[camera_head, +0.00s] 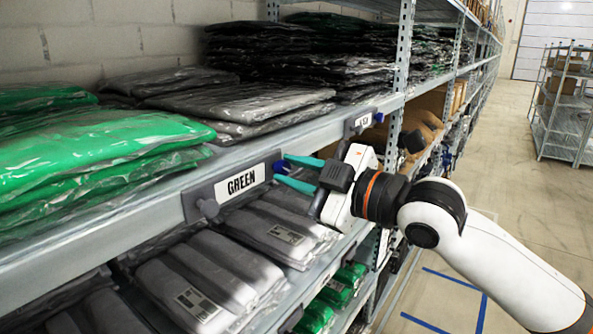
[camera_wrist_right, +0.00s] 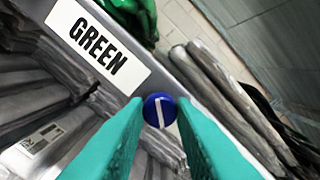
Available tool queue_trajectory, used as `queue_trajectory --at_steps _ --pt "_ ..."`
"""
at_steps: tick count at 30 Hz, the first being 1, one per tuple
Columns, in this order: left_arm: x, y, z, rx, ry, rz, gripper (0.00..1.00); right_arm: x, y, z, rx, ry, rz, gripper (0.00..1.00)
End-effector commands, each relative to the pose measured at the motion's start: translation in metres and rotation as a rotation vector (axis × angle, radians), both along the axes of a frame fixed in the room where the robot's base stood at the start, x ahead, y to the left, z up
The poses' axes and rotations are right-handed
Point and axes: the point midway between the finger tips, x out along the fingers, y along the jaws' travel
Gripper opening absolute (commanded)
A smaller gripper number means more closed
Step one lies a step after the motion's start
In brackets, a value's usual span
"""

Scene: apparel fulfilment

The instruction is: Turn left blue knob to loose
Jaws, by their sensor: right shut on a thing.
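A round blue knob (camera_head: 278,167) sits at the right end of the holder of a white GREEN label (camera_head: 240,182) on the shelf edge. In the right wrist view the blue knob (camera_wrist_right: 160,109) carries a white line, nearly upright in that picture. My right gripper (camera_head: 283,171) comes in from the right, its teal fingers at this knob. In the wrist view the fingers of my right gripper (camera_wrist_right: 158,112) are shut on the knob, one on each side. My left gripper is not in view.
A grey knob (camera_head: 208,208) is at the label holder's left end. Another label (camera_head: 361,122) with a blue knob (camera_head: 379,117) is farther along the shelf edge. Green bagged garments (camera_head: 95,150) lie above, grey ones (camera_head: 205,285) below. The aisle floor at right is clear.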

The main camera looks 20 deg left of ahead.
Motion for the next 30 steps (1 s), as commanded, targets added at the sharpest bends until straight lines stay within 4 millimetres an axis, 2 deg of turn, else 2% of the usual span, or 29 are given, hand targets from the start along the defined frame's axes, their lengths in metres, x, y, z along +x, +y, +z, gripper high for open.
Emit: queue_trajectory --at_steps 15,30 --pt "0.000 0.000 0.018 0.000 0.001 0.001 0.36 0.000 0.000 0.002 -0.156 -0.430 0.000 0.00" --pt "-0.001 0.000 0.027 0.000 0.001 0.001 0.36 -0.001 0.000 0.000 -0.224 -0.617 0.001 0.00"
